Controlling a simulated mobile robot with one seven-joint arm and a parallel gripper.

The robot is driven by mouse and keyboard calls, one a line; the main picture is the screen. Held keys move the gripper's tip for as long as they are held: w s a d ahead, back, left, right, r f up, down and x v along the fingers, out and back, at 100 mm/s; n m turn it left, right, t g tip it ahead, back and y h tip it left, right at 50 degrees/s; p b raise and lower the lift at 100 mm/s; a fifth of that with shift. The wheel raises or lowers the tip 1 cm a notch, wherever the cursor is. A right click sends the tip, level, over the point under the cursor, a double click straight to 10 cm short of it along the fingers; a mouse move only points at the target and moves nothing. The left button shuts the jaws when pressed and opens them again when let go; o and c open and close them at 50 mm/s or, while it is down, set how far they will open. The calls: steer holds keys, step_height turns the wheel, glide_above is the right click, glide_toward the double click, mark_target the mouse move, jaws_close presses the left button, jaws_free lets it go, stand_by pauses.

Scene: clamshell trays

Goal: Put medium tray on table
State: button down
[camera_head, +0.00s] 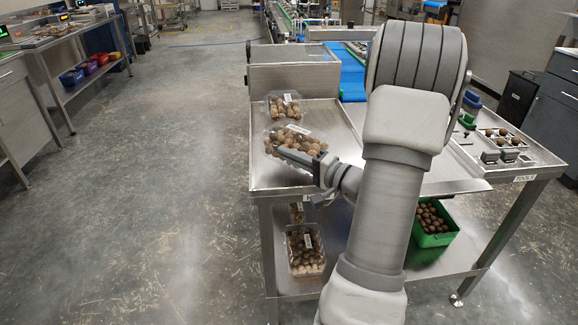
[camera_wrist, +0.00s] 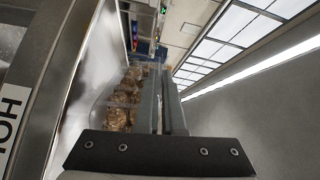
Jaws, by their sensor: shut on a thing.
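A clear clamshell tray (camera_head: 296,141) full of brown round items, with a white label, is over the left part of the steel table (camera_head: 345,120). My gripper (camera_head: 283,152) is shut on this tray at its near side. The tray also shows in the wrist view (camera_wrist: 124,98), beside my fingers (camera_wrist: 166,100). I cannot tell whether it touches the table top. A second, similar tray (camera_head: 284,106) stands just behind it. Two more filled trays, one nearer (camera_head: 305,250) and one partly hidden (camera_head: 297,212), are on the lower shelf.
A green crate (camera_head: 433,225) of brown items is on the lower shelf at right. Small holders with brown items (camera_head: 503,138) stand on the table's right side. A steel box (camera_head: 294,78) bounds the table's back left. My arm hides the middle of the table.

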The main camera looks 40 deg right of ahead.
steer(key=shift+f, duration=1.3)
steer(key=shift+f+b, duration=0.1)
steer(key=shift+b, duration=0.3)
steer(key=c, duration=1)
jaws_free()
steer(key=shift+c, duration=0.2)
steer(key=p+v, duration=0.1)
steer(key=v, duration=1.1)
